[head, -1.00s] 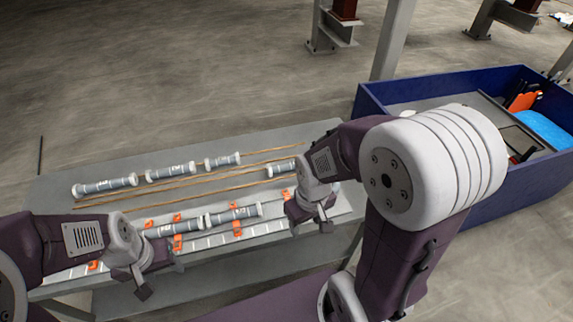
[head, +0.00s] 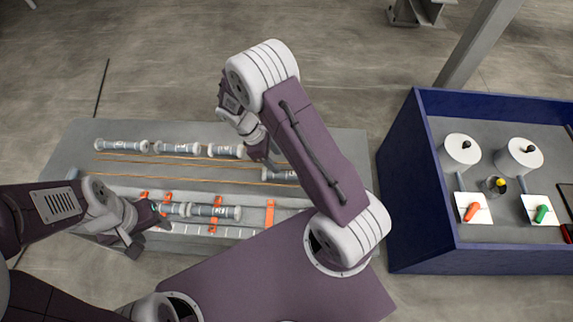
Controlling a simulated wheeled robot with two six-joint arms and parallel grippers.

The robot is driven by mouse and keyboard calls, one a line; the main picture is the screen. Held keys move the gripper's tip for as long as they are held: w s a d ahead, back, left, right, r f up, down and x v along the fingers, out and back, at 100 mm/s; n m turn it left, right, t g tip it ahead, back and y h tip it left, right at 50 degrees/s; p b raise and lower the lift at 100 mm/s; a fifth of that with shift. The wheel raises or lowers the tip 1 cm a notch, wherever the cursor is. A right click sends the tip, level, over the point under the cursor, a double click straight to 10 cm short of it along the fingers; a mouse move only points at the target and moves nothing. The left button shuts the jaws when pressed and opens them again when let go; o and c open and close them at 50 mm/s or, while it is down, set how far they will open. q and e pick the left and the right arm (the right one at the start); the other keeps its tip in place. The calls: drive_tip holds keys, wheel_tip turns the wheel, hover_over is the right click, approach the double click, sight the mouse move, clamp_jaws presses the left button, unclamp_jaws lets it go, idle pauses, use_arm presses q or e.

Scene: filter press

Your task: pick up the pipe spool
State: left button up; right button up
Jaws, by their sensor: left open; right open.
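Several grey pipe spools with pale flanged ends lie on the grey table (head: 340,150). Three form a back row: a left spool (head: 121,145), a middle spool (head: 177,148) and a right spool (head: 225,151). Another spool (head: 283,176) lies further right, partly hidden by my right arm. Two more spools, one (head: 176,209) and another (head: 217,212), lie end to end in the front fixture. My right gripper (head: 270,160) is open above the table, near the partly hidden spool; contact cannot be seen. My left gripper (head: 148,232) is open at the front left, beside the fixture.
Thin brown rods (head: 190,163) run along the table between the rows. Orange brackets (head: 269,214) stand on the front fixture. The floor behind the table is clear.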

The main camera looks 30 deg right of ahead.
sight(285, 173)
drive_tip(key=shift+s+a+f, duration=0.3)
drive_tip(key=shift+s+f, duration=0.05)
drive_tip(key=shift+f, duration=0.3)
drive_tip(key=shift+d+f, duration=0.85)
drive_tip(key=shift+f, duration=0.3)
drive_tip(key=shift+d+f, duration=0.15)
drive_tip(key=shift+d, duration=0.05)
drive_tip(key=shift+s+f+p, duration=0.2)
drive_tip(key=shift+f+p, duration=0.05)
drive_tip(key=shift+p, duration=0.15)
drive_tip(key=x, duration=0.3)
drive_tip(key=shift+s+a+f+p, duration=0.15)
drive_tip(key=shift+s+f+p, duration=0.1)
drive_tip(key=shift+f+p, duration=0.1)
drive_tip(key=shift+d+f, duration=0.25)
drive_tip(key=shift+f, duration=0.05)
drive_tip(key=shift+a+r, duration=0.1)
drive_tip(key=shift+a, duration=0.05)
clamp_jaws()
use_arm(q)
drive_tip(key=shift+a+r, duration=0.15)
drive_tip(key=shift+r, duration=0.55)
